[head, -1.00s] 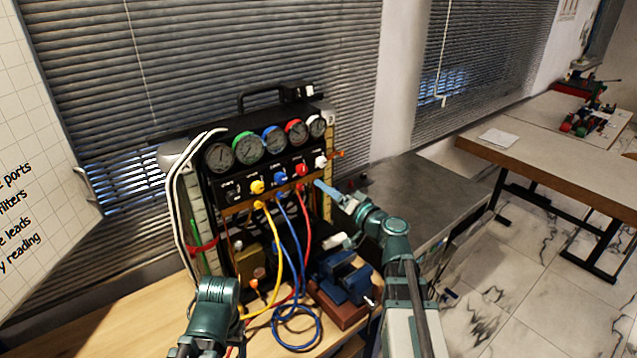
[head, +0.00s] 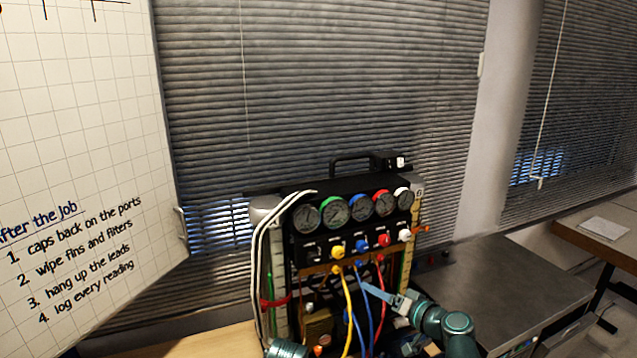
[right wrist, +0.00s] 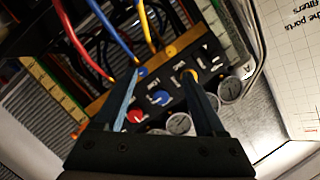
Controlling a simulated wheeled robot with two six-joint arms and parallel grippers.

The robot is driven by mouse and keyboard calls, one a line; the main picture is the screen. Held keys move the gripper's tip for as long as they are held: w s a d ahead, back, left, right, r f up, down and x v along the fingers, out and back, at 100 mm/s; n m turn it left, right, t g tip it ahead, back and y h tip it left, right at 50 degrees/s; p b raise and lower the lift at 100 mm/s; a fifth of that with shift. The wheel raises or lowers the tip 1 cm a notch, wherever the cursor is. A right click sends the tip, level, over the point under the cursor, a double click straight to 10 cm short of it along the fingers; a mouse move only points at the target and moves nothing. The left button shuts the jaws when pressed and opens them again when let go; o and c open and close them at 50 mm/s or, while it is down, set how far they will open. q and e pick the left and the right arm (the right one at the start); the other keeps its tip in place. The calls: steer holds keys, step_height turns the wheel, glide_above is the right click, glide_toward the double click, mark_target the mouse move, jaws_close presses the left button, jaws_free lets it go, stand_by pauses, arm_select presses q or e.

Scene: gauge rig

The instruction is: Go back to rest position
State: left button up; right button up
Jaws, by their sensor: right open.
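The gauge rig (head: 350,190) stands upright in the middle of the head view, with a row of round gauges above coloured knobs. Yellow (head: 346,300), blue (head: 360,312) and red (head: 380,300) hoses hang from its front. My right gripper (head: 366,288) is in front of the lower right part of the rig, near the hoses, with its fingers pointing left. In the right wrist view the right gripper (right wrist: 160,72) is open, and the blue knob (right wrist: 162,96) and hose ends show between and beyond its fingers. Nothing is held. Only a piece of my left arm shows at the bottom edge.
A whiteboard (head: 80,130) with writing stands at the left. Blinds (head: 320,90) cover the windows behind the rig. A grey metal cabinet (head: 500,290) is right of the rig, and a table (head: 605,245) stands farther right. White cables (head: 262,260) loop at the rig's left side.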

steer(key=s+a+f+n+g, duration=0.3)
steer(key=s+a+f+g, duration=0.2)
steer(key=a+f, duration=0.4)
steer(key=s+a+f+n+g+h+b, duration=0.2)
steer(key=s+a+f+g+h, duration=0.3)
steer(key=s+f, duration=0.5)
steer(key=s+d+f+g+h, duration=0.1)
steer(key=s+d+g+h, duration=0.1)
steer(key=s+h, duration=0.3)
steer(key=shift+s+f+g+b, duration=0.25)
steer(key=shift+s+g+b, duration=0.15)
steer(key=shift+s+g, duration=0.5)
